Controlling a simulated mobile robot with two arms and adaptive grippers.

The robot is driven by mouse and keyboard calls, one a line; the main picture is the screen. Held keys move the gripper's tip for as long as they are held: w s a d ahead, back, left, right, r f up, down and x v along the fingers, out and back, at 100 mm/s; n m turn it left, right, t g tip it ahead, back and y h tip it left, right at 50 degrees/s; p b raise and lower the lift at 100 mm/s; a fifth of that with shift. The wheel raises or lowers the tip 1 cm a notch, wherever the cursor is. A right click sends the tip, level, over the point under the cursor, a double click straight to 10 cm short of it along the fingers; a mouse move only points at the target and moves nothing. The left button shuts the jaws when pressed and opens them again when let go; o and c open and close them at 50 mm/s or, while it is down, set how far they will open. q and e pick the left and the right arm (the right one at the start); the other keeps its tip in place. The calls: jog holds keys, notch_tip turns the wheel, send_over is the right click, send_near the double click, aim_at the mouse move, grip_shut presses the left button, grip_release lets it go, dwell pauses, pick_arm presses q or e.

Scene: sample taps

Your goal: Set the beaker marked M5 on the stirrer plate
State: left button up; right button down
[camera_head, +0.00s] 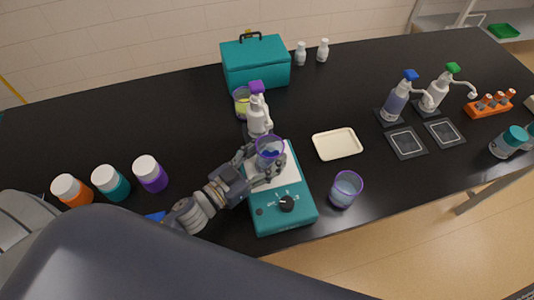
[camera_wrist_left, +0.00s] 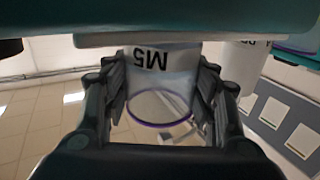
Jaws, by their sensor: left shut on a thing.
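The beaker is upright over the back part of that plate. I cannot tell whether its base touches. My right gripper is not in view.
Another purple-rimmed beaker (camera_head: 346,188) stands right of the stirrer. A cream tray (camera_head: 338,144) lies behind it. A purple-capped spray bottle (camera_head: 257,118) and a beaker with yellow liquid (camera_head: 241,103) stand close behind. Several capped jars (camera_head: 150,174) stand left. A teal box (camera_head: 256,65) is at the back.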

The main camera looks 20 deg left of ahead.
pick_arm(q)
jog(key=o, duration=1.1)
jog(key=shift+f, duration=0.1)
jog(key=shift+o, duration=0.2)
jog(key=shift+r, duration=0.25)
jog(key=b+v, duration=0.3)
jog(key=v, duration=0.9)
